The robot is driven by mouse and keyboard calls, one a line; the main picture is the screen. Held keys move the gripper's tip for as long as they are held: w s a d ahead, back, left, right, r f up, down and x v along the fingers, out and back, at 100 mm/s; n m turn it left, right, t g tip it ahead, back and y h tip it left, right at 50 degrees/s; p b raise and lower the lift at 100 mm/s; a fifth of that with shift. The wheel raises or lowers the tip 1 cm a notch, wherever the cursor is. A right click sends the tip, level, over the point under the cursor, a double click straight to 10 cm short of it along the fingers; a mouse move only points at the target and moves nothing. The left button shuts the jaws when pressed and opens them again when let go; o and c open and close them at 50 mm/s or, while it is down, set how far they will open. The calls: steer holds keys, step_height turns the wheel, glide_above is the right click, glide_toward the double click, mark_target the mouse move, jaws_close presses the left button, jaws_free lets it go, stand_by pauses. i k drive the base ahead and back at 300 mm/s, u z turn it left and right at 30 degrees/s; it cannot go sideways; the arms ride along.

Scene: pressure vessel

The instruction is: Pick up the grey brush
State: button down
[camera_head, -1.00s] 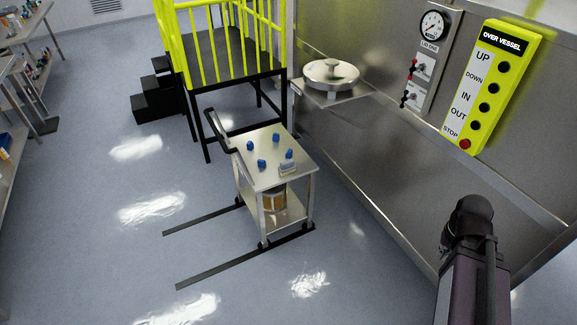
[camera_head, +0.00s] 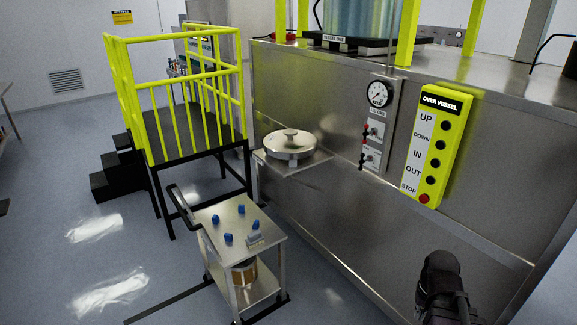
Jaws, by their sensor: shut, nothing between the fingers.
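A small grey object (camera_head: 255,238) lies on the top of a steel trolley (camera_head: 240,213), near its right front edge. It may be the grey brush, but it is too small to tell for sure. Several blue pieces (camera_head: 229,238) stand on the same trolley top around it. Part of my dark arm shows at the bottom right, well apart from the trolley. My gripper is not in view.
A steel vessel housing (camera_head: 340,230) with a yellow button panel (camera_head: 437,145) fills the right side. A round steel lid (camera_head: 290,145) rests on a shelf behind the trolley. Yellow-railed steps (camera_head: 185,120) stand behind left.

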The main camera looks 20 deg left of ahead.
mark_target(255, 238)
steer(key=z, duration=0.05)
steer(key=k, duration=0.65)
steer(key=u, duration=0.2)
steer(key=i, duration=0.4)
steer(key=u, duration=0.7)
steer(key=i, duration=1.55)
steer(key=z, duration=0.2)
